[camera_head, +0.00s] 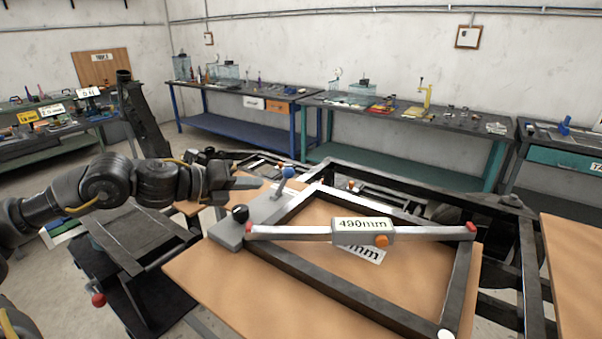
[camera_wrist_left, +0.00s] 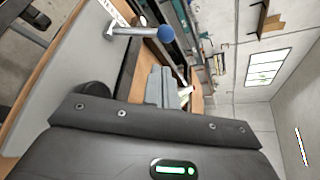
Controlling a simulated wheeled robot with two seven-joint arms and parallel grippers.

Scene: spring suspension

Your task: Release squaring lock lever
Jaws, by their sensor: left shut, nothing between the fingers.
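A lever with a blue ball end (camera_head: 288,172) stands on a grey block (camera_head: 262,212) at the left corner of a dark metal frame (camera_head: 330,277). A black round knob (camera_head: 240,213) sits on the same block, nearer the front. No label shows which is the squaring lock lever. My left gripper (camera_head: 247,183) is shut and empty, left of the blue ball and apart from it. My right gripper is not in view.
A measuring bar marked 490mm (camera_head: 363,231) with red ends spans the frame. The frame lies on a wooden board (camera_head: 220,288). More dark metal beams (camera_head: 420,179) run behind and right. Benches (camera_head: 405,118) with tools line the back wall.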

